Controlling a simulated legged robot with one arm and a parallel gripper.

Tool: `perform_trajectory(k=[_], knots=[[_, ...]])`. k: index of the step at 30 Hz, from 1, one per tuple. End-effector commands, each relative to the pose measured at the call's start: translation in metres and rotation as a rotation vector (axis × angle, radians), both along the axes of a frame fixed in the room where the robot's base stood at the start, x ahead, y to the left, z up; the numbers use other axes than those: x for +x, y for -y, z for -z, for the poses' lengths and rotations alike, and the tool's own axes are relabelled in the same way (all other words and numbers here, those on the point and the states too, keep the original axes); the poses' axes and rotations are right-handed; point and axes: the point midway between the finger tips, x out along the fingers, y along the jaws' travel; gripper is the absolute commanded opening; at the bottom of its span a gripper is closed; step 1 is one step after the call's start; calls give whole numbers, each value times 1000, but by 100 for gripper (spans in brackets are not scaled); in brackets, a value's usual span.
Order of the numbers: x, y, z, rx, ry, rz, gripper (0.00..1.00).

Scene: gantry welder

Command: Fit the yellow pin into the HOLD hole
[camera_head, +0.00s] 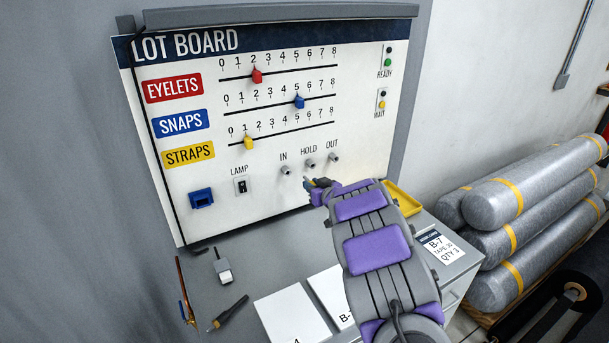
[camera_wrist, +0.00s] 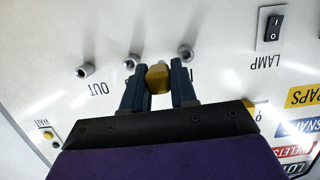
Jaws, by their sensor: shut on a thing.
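The LOT BOARD (camera_head: 270,120) stands upright with three round sockets in a row. The HOLD socket (camera_head: 309,164) is between the IN socket (camera_head: 285,170) and the OUT socket (camera_head: 333,157). My gripper (camera_head: 316,183) is just in front of the board, below this row. In the upside-down wrist view, my gripper (camera_wrist: 158,88) is shut on the yellow pin (camera_wrist: 157,78).
Sliders, a lamp switch (camera_head: 241,186) and a blue port (camera_head: 201,198) are on the board. A yellow tray (camera_head: 403,199) is behind my arm on the grey bench (camera_head: 235,270). Papers, a screwdriver (camera_head: 228,313) and a grey connector (camera_head: 223,270) lie there.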

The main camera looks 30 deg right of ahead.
Motion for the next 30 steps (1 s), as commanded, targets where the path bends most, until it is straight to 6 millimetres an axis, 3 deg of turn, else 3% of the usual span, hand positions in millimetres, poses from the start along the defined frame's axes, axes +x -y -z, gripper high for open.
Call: perform_trajectory(k=[1, 12, 21, 30], knots=[[-3, 10, -9, 1, -7, 3, 0], [-21, 52, -7, 9, -30, -1, 0], [-25, 60, -4, 11, -33, -2, 0], [-10, 59, -4, 10, -32, -4, 0]])
